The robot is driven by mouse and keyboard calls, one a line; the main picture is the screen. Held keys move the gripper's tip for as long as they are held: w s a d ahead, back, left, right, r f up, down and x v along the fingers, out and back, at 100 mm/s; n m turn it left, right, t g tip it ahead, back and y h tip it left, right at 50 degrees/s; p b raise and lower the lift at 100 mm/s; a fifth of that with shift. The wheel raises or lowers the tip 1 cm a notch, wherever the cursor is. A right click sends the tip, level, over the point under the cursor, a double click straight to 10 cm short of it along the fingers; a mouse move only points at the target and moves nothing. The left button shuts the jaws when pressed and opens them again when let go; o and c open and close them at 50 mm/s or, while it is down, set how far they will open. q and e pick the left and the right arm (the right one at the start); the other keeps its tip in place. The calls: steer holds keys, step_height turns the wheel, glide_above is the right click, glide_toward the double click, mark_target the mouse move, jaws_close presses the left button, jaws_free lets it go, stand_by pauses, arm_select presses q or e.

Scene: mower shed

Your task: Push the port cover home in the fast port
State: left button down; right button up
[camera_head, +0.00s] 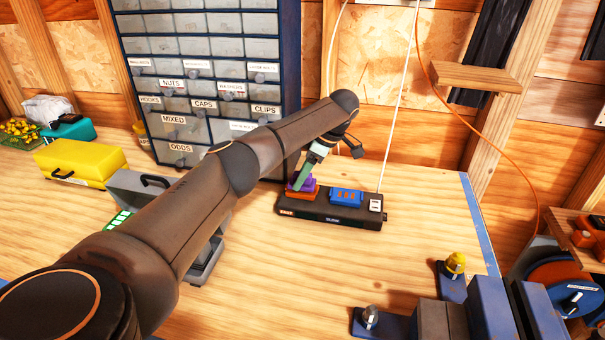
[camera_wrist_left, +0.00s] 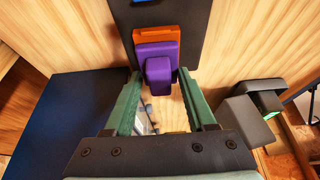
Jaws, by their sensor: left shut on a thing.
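The purple port cover (camera_head: 301,185) is at the orange port (camera_head: 303,196) on the left end of a black charging strip (camera_head: 330,211). In the left wrist view the purple cover (camera_wrist_left: 158,52) sits against the orange port (camera_wrist_left: 152,34), its raised grip pointing toward me. I cannot tell how deep it is in. My left gripper (camera_head: 309,170) comes down from above onto the cover, with its green fingers (camera_wrist_left: 160,76) on either side of the purple grip. It is shut on the cover. My right gripper is not in view.
A blue port block (camera_head: 346,196) and a white switch (camera_head: 376,205) are also on the strip. A drawer cabinet (camera_head: 215,65) stands behind. A yellow case (camera_head: 80,160) is at left, blue-grey blocks (camera_head: 490,305) at lower right. The table right of the strip is clear.

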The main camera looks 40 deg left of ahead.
arm_select(q)
steer(key=shift+f, duration=0.45)
steer(key=shift+c, duration=0.7)
jaws_free()
steer(key=v, duration=1.2)
steer(key=shift+r+b, duration=0.3)
steer(key=shift+b, duration=0.05)
steer(key=shift+d, duration=0.1)
